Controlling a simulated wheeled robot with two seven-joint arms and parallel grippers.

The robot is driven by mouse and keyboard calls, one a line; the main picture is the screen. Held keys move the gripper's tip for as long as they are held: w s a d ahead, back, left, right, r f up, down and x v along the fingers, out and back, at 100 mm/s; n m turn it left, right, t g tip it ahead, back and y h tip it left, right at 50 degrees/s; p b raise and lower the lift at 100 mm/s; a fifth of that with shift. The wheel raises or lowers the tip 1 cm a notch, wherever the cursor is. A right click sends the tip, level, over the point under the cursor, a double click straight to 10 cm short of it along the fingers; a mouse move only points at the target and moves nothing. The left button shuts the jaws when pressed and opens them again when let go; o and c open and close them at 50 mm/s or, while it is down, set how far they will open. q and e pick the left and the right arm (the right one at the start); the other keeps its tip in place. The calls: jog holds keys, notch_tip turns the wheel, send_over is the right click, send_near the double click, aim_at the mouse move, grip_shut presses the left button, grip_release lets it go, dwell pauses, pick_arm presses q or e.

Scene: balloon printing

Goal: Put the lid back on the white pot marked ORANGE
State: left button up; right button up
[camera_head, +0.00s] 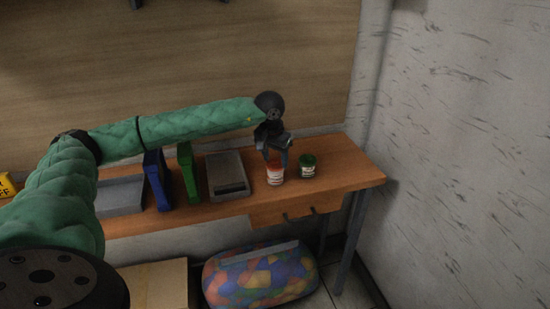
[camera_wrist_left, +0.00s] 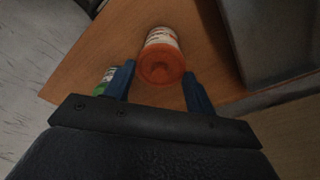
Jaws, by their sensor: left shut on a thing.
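The white pot (camera_head: 276,176) with an orange label and an orange-red lid (camera_head: 275,164) stands upright near the right end of the wooden table. The pot (camera_wrist_left: 161,37) and its lid (camera_wrist_left: 161,67) also show in the left wrist view. My left gripper (camera_head: 276,157) reaches down from above and is shut on the orange lid, with one finger on each side. The lid is at the pot's mouth, in line with it; I cannot tell whether it is fully seated. The label's wording is too small to read. My right gripper is not in view.
A green-lidded pot (camera_head: 307,167) stands close to the right. A grey box-like device (camera_head: 227,173), a green panel (camera_head: 188,172), a blue panel (camera_head: 157,180) and a grey tray (camera_head: 120,194) are to the left. The table's right end (camera_head: 352,172) is clear.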

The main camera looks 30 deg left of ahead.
pick_arm(q)
jog(key=shift+b, duration=0.35)
dwell(0.6)
jog(key=o, duration=1.6)
jog(key=shift+r, duration=0.15)
jog(key=shift+r+p, duration=0.85)
jog(key=shift+r, duration=2.5)
grip_shut()
